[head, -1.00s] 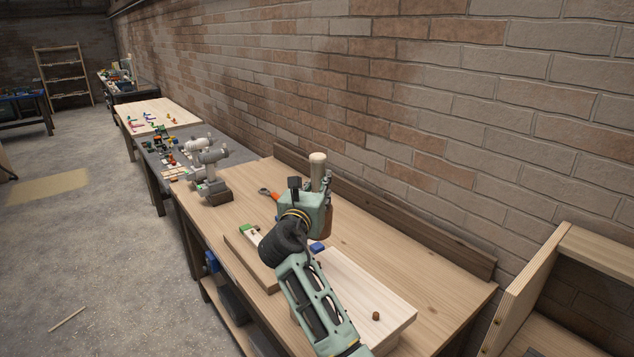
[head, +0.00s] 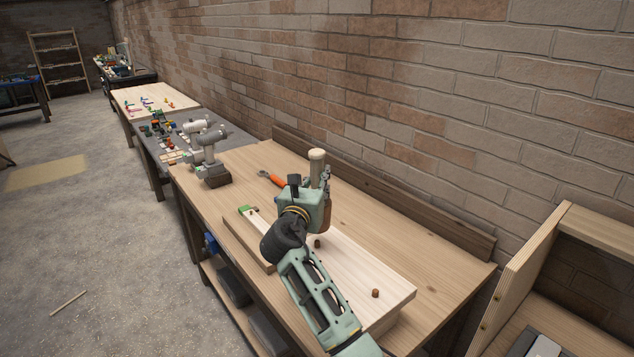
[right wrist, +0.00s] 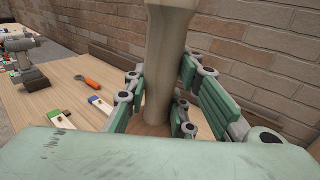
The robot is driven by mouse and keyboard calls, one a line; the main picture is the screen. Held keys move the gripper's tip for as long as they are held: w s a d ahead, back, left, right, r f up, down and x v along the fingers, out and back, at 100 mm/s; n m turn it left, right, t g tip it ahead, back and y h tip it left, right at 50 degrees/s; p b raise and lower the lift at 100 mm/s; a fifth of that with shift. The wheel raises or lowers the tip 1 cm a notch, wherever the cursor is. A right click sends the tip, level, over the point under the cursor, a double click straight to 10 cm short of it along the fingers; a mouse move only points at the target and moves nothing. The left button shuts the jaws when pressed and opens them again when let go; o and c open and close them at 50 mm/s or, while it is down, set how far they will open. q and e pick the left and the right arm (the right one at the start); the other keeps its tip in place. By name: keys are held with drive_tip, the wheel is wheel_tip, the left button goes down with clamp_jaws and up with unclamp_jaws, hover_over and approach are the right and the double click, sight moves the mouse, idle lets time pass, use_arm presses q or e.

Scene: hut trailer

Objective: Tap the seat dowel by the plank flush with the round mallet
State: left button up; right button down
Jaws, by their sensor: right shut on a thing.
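My right gripper (head: 318,190) is shut on the round mallet's pale handle (head: 317,156), which stands upright with its top above the fingers. The mallet's brown head (head: 326,222) shows partly below the gripper, over the seat's far part; I cannot tell whether it touches anything. The right wrist view shows the handle (right wrist: 165,60) between the fingers. The pale seat board (head: 345,272) lies on the bench. One brown dowel (head: 317,243) stands up from it just below the gripper, another (head: 375,293) nearer its front right end. My left gripper is out of view.
A dark plank (head: 400,212) runs along the wall at the bench's back. An orange-handled tool (head: 273,179) lies behind the gripper, and a grey machine (head: 208,155) stands at the bench's far end. Green-ended (right wrist: 60,119) and blue-ended (right wrist: 98,101) pieces lie left of the mallet.

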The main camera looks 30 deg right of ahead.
wheel_tip(320, 180, down, 6)
drive_tip(key=shift+r+b, duration=0.2)
drive_tip(key=shift+b, duration=1.05)
drive_tip(key=shift+r+p, duration=0.4)
drive_tip(key=shift+r, duration=0.1)
drive_tip(key=shift+d+r, duration=0.1)
use_arm(q)
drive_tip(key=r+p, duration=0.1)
drive_tip(key=p, duration=0.1)
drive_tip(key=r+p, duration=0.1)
drive_tip(key=p, duration=0.1)
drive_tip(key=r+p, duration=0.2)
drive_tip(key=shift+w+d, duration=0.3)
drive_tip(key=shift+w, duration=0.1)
use_arm(e)
drive_tip(key=d+r, duration=0.5)
drive_tip(key=d, duration=0.2)
drive_tip(key=shift+d, duration=0.2)
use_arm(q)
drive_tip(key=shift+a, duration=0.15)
use_arm(e)
drive_tip(key=shift+a+r, duration=0.1)
drive_tip(key=shift+r, duration=0.05)
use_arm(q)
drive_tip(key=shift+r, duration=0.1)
